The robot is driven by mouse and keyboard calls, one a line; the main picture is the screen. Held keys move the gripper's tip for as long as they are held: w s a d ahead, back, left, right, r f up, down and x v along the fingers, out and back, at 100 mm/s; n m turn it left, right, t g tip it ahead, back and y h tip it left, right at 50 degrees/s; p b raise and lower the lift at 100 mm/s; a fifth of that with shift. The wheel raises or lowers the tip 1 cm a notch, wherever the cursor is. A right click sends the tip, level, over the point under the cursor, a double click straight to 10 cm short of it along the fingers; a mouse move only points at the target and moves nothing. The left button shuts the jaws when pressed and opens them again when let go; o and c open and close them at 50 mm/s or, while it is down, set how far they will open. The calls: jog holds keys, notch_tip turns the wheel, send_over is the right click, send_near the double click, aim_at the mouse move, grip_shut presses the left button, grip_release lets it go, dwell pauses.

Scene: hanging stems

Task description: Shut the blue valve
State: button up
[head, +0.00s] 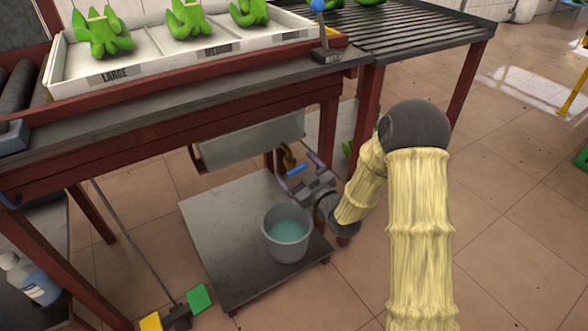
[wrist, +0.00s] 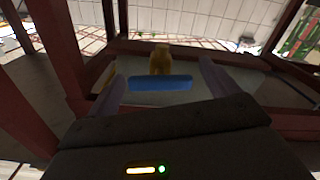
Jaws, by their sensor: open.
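The blue valve (head: 297,169) is a short blue bar handle on a brass body (head: 287,155), below the sink basin under the table. In the wrist view the blue handle (wrist: 160,83) lies crosswise, with the brass body (wrist: 161,60) behind it. My gripper (head: 300,172) is open, with its two purplish fingers on either side of the handle. In the wrist view the fingers of my gripper (wrist: 163,82) stand left and right of the handle's ends. I cannot tell whether they touch it.
A grey bucket (head: 286,234) with bluish water stands on a low dark platform (head: 220,235) below the valve. The metal basin (head: 250,138) hangs close above. Red table legs (head: 368,110) stand nearby. Green and yellow pedals (head: 199,298) lie at the front.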

jog(key=shift+x, duration=1.05)
jog(key=shift+d, duration=0.1)
jog(key=shift+c, duration=0.7)
jog(key=c, duration=0.8)
jog(key=shift+m, duration=0.9)
jog(key=shift+c, duration=0.2)
jog(key=o, duration=1)
jog(key=shift+s, duration=0.15)
